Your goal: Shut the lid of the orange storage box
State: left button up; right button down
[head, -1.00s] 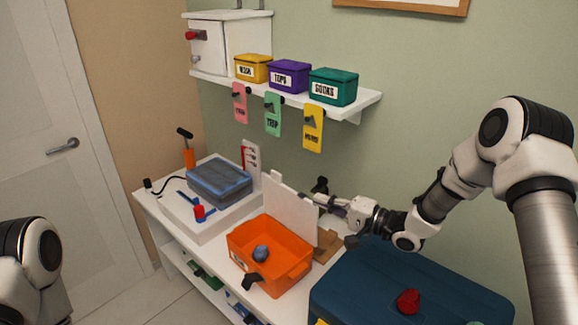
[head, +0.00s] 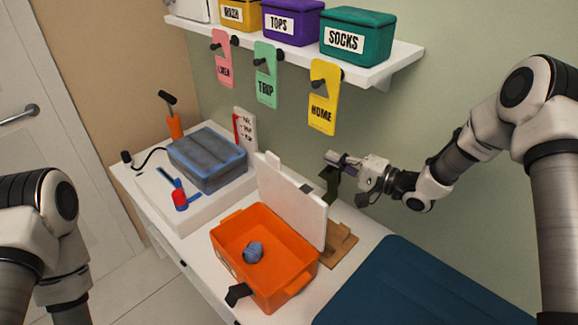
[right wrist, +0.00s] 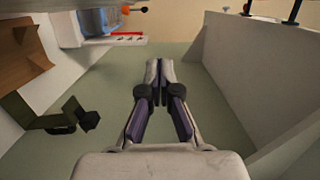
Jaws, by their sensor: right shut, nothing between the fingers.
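The orange storage box (head: 305,283) stands on the white table with its white lid (head: 290,205) raised, close to upright, along its back edge. A round blue-grey object (head: 253,251) lies inside, and a black latch-like piece (head: 238,293) sticks out at the front. My right gripper (head: 335,157) is shut and empty, above and to the right of the lid's top edge in the head view, apart from it. Its closed fingers also show in the right wrist view (right wrist: 160,70). My left arm shows at the left edge, but its gripper is out of view.
A dark blue case (head: 420,290) fills the front right. A brown wooden piece (head: 340,243) and a dark stand (head: 331,185) sit behind the lid's right side. A blue-grey container (head: 208,160) stands left. A wall shelf (head: 400,62) with bins and hanging tags is above.

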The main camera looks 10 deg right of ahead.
pick_arm(q)
jog(key=r+p, duration=0.1)
jog(key=p, duration=0.1)
jog(key=r+p, duration=0.1)
jog(key=shift+w+r+p, duration=0.2)
jog(key=shift+r+p, duration=0.15)
pick_arm(e)
jog(key=w+a+f, duration=0.2)
jog(key=w+a, duration=0.3)
jog(key=a, duration=0.5)
jog(key=shift+w, duration=0.4)
jog(key=shift+a, duration=0.1)
